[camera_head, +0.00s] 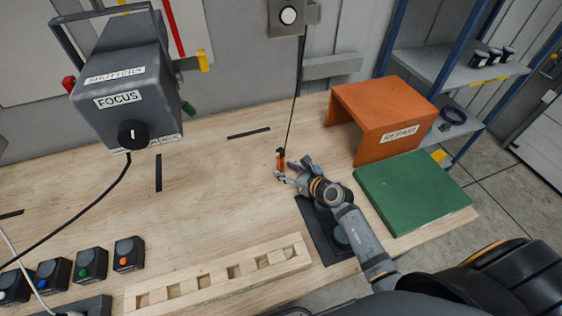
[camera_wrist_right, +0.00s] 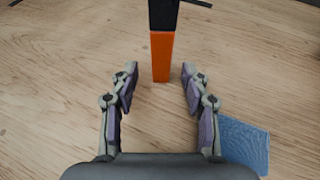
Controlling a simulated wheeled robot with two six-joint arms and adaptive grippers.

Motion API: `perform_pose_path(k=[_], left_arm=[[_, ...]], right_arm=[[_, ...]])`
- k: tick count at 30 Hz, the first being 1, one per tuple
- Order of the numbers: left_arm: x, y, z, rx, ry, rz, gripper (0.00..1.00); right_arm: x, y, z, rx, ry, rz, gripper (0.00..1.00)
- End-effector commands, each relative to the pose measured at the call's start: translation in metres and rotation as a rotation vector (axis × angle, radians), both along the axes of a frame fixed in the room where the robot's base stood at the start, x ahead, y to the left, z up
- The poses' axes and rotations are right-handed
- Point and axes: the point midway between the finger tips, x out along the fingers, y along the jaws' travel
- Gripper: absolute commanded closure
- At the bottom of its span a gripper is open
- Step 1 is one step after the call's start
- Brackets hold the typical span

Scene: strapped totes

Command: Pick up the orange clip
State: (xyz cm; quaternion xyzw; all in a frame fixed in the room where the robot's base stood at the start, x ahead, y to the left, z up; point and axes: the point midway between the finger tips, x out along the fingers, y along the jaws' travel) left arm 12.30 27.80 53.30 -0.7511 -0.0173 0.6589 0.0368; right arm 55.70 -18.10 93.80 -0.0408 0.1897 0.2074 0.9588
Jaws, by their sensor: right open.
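The orange clip (camera_head: 281,160) stands upright above the wooden table, on the end of a thin dark cord that runs up to a wall box. In the right wrist view the clip (camera_wrist_right: 161,57) is orange below and black above. My right gripper (camera_head: 286,176) is open, with the clip ahead of and between the lines of its fingers. In the right wrist view the open fingers of my right gripper (camera_wrist_right: 157,72) stand on both sides of the clip's lower end, with gaps on each side. My left gripper is not in view.
An orange open box labelled REPAIR (camera_head: 385,108) and a green mat (camera_head: 412,190) lie to the right. A wooden slotted rack (camera_head: 220,277) and several button boxes (camera_head: 128,254) are at the front left.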

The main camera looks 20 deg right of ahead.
Motion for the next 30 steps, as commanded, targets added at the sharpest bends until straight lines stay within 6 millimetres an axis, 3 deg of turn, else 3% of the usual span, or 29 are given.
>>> perform_pose_path(k=[5, 13, 23, 30], left_arm=[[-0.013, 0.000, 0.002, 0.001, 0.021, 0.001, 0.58], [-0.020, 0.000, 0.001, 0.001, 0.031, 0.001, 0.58], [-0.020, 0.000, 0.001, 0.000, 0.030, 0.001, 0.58], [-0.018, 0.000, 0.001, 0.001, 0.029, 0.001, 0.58]], right_arm=[[0.024, 0.009, -0.008, 0.003, -0.001, -0.002, 0.53], [0.027, 0.011, -0.010, 0.000, -0.001, -0.001, 0.53], [0.027, 0.011, -0.010, 0.000, -0.001, -0.001, 0.98], [0.026, 0.011, -0.010, 0.000, 0.000, -0.001, 1.00]])
